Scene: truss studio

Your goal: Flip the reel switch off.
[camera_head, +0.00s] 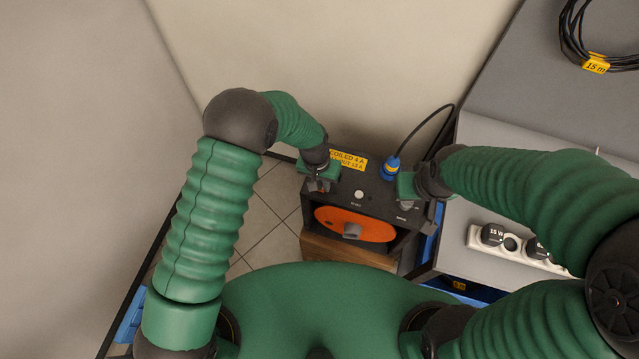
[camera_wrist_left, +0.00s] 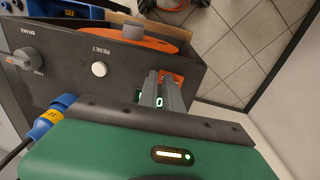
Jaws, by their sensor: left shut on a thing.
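The cable reel (camera_head: 383,210) is a black box with an orange drum in its front opening. My left gripper (camera_head: 319,186) is at the left end of its top panel. In the left wrist view, the fingers of my left gripper (camera_wrist_left: 161,94) are closed at the reel switch (camera_wrist_left: 176,77), an orange-red piece partly hidden by them. A pale "0" mark shows between the fingers. Which way the switch is set cannot be told. My right gripper (camera_head: 408,205) is at the right end of the panel, by the brake knob; its jaws are too small to judge.
A white reset button (camera_wrist_left: 99,69) and a grey brake knob (camera_wrist_left: 24,58) share the panel. A blue plug (camera_head: 391,167) with a black cable stands at the back. A grey table (camera_head: 480,130) with a white power strip (camera_head: 512,246) is at right. Walls stand close behind.

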